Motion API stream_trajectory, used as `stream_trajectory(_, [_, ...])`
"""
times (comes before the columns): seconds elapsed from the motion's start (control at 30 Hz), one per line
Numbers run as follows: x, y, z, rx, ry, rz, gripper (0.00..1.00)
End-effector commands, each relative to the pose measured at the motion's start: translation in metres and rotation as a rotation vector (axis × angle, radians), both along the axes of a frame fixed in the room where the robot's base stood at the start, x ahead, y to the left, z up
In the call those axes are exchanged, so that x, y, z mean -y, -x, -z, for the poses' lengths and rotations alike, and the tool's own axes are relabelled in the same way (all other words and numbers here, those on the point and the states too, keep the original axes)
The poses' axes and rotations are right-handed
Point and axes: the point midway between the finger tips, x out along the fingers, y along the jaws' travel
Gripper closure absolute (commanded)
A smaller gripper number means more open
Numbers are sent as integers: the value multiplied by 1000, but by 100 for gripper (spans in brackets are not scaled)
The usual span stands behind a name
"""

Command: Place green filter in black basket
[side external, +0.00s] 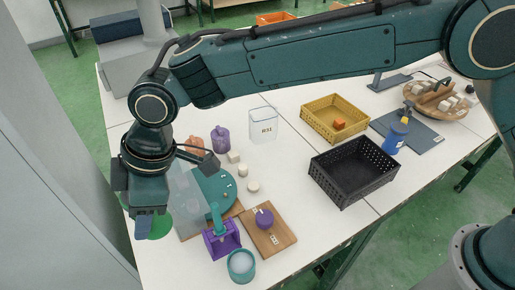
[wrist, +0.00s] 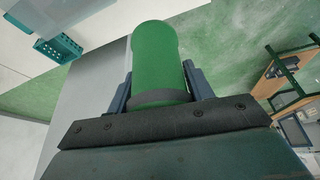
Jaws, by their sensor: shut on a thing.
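The green filter (wrist: 155,55) is a rounded green piece, held upright in the wrist view between the two fingers of my gripper (wrist: 158,88). In the side view part of the green filter (side external: 160,227) shows beside and below my gripper (side external: 143,226), off the near left edge of the white table; the rest is hidden behind the fingers. The black basket (side external: 345,193) stands on the table right of centre, well to the right of my gripper. It has perforated walls and looks empty.
A yellow basket (side external: 310,115) with an orange piece stands behind the black basket. A blue bottle (side external: 395,137) is to its right. A white bin (side external: 263,125), a clear panel (side external: 187,195), a purple-teal device (side external: 221,240) and a wooden board (side external: 280,240) lie between my gripper and the basket.

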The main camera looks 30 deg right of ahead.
Motion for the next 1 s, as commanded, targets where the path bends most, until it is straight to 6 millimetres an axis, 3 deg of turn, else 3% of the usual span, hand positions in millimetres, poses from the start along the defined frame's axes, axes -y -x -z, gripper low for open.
stream_trajectory(0.27, [65,-41,-2,1,-1,12,74])
stream_trajectory(0.5, [142,-74,-4,1,-1,20,74])
stream_trajectory(0.77, [227,-94,-5,1,-1,25,74])
stream_trajectory(1.0, [304,-97,-6,1,-1,32,74])
